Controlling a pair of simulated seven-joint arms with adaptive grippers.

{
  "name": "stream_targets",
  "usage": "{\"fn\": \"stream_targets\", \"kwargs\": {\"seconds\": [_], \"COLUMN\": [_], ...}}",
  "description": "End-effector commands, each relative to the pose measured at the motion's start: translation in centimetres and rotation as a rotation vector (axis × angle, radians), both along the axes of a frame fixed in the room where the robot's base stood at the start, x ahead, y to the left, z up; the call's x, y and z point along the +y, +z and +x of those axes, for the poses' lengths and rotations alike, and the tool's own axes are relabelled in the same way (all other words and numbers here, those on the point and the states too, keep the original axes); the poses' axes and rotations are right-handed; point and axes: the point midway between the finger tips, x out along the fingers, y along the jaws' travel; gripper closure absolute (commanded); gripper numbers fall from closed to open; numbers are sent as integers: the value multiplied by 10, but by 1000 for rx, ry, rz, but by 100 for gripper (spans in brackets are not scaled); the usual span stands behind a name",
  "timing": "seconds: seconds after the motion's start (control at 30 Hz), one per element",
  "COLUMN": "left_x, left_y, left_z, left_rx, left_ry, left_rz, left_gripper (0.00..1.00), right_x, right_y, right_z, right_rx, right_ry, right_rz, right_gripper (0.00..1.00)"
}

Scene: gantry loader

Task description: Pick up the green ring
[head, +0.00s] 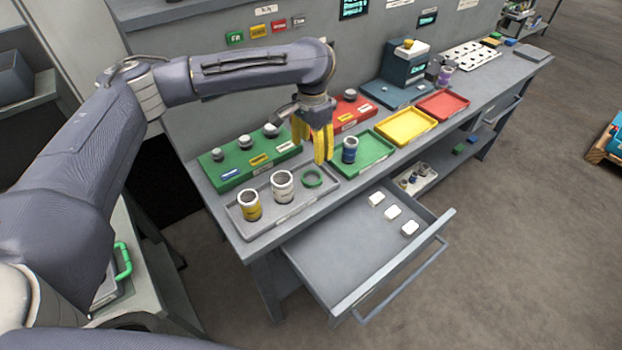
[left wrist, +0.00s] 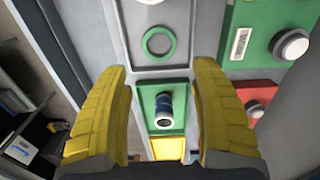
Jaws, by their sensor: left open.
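The green ring (head: 312,178) lies flat in the grey tray (head: 258,230) on the workbench, to the right of two cylinders. In the left wrist view the ring (left wrist: 145,47) shows above the space between my fingers, with nothing inside it. My left gripper (head: 312,150) is open and empty, with yellow fingers pointing down. It hangs above the bench near the ring, apart from it. In the left wrist view its fingers (left wrist: 160,110) stand wide at both sides. My right gripper is in neither view.
A white cylinder (head: 283,186) and a yellow-banded one (head: 249,205) share the tray. A blue cylinder (head: 349,150) stands in the green tray (head: 372,165). A green button box (head: 232,172) lies behind. An open drawer (head: 330,270) juts out in front, holding white blocks.

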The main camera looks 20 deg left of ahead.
Motion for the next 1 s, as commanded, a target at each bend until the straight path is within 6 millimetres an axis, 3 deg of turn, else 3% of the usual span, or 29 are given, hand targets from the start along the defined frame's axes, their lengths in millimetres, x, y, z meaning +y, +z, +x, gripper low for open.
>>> {"fn": "stream_targets", "kwargs": {"seconds": [0.3, 0.73, 1.0], "left_x": [0, -1, -2], "left_y": [-48, -70, -99], "left_z": [-1, -1, -2], "left_rx": [3, 1, 2], "left_ry": [2, 0, 2], "left_rz": [-1, -1, -1], "left_gripper": [37, 37, 37], "right_x": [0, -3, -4], "right_y": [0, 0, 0], "right_z": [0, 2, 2], "right_rx": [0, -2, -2], "right_ry": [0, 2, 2], "right_rz": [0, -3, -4], "right_gripper": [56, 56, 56]}}
